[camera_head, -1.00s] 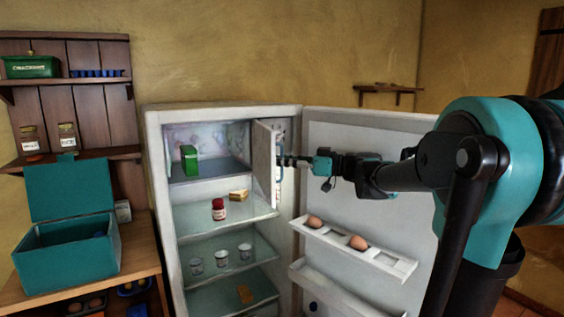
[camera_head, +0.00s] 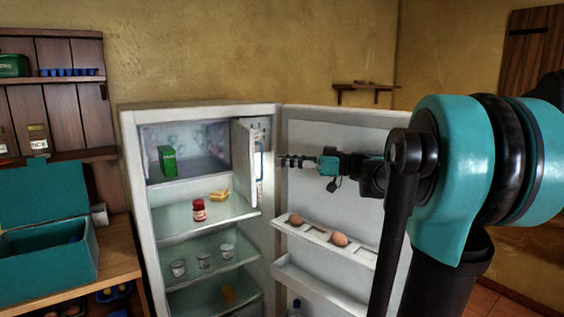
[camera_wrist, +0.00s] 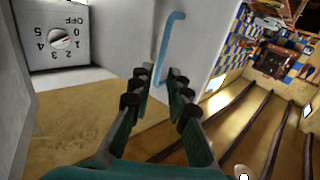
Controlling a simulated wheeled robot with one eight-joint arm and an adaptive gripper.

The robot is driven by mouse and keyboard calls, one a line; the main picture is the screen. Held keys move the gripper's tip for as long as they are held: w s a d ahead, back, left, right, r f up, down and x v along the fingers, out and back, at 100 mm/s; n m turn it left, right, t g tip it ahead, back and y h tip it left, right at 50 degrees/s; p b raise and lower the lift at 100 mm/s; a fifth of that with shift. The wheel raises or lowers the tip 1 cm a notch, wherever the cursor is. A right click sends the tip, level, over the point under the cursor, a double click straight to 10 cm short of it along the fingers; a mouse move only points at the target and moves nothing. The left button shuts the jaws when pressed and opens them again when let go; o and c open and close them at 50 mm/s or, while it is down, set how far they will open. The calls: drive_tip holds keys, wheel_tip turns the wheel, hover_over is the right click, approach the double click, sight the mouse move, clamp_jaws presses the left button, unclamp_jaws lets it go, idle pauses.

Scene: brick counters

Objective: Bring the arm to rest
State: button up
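My gripper (camera_head: 284,161) is stretched out in front of the open fridge, beside the small freezer door (camera_head: 249,165), which stands open. In the wrist view my gripper (camera_wrist: 161,84) has its two fingers apart with nothing between them. The blue handle (camera_wrist: 168,45) of the freezer door lies just beyond the fingertips in that view. Whether a finger touches it I cannot tell.
The fridge door (camera_head: 345,180) stands wide open behind my arm, with eggs (camera_head: 339,239) in its rack. Inside are a green box (camera_head: 167,161), a red jar (camera_head: 199,210) and glass cups (camera_head: 203,260). A teal box (camera_head: 50,255) stands open on the left counter.

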drive_tip(key=s+f+m+g+h, duration=0.1)
drive_tip(key=s+f+m+h, duration=0.35)
drive_tip(key=f, duration=0.75)
drive_tip(key=s+f+m+h, duration=0.3)
drive_tip(key=s+f, duration=0.2)
drive_tip(key=f, duration=0.6)
drive_tip(key=s+d+f+m+h, duration=0.3)
drive_tip(key=s+d+f+h, duration=0.2)
drive_tip(key=d+f, duration=0.2)
drive_tip(key=s+d+f+m+h, duration=0.4)
drive_tip(key=s+d+f, duration=0.2)
drive_tip(key=f, duration=0.4)
drive_tip(key=shift+s+d+f+h, duration=0.15)
drive_tip(key=shift+d+f+h, duration=0.2)
drive_tip(key=shift+d, duration=0.1)
